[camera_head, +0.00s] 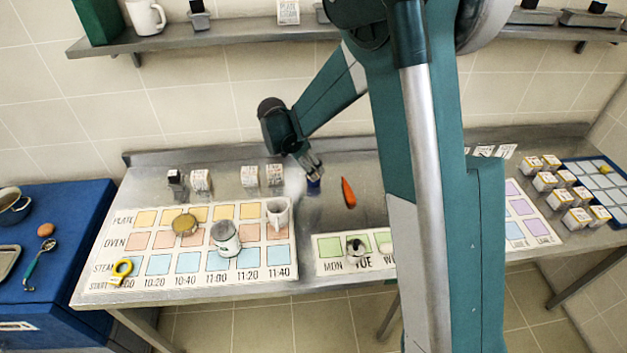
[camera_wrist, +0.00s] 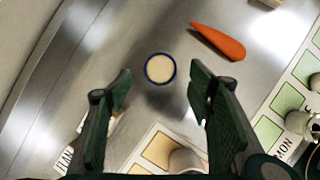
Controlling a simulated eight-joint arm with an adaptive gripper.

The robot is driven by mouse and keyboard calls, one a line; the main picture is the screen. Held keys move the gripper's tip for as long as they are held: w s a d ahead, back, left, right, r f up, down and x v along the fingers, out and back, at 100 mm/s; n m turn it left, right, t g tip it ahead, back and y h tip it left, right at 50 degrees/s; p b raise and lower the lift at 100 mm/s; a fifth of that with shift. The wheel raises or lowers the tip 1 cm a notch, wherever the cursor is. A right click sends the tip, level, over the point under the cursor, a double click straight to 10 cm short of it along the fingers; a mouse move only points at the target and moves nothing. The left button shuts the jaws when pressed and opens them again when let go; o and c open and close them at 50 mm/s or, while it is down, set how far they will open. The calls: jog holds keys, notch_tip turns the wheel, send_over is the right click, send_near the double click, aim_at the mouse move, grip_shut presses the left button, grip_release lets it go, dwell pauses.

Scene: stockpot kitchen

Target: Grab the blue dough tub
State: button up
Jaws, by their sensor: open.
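The blue dough tub (camera_wrist: 160,69) is a small round tub with a blue rim and a pale top. It stands upright on the steel counter. In the wrist view it lies ahead of my gripper (camera_wrist: 159,82), between the lines of the two open fingers and touching neither. In the head view my gripper (camera_head: 312,172) points down just above the tub (camera_head: 313,186), which is partly hidden by the fingers.
A carrot (camera_head: 348,193) lies just right of the tub. A white mug (camera_head: 278,213) stands nearby on the coloured time chart (camera_head: 190,282). Small label boxes (camera_head: 250,176) stand to the left. The wall shelf (camera_head: 230,35) is above.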

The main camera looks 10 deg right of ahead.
jog(key=shift+x, duration=1.25)
jog(key=shift+x, duration=2.6)
jog(key=shift+s+a+f, duration=0.1)
jog(key=c, duration=1)
jog(key=shift+c, duration=0.2)
jog(key=shift+r, duration=5.05)
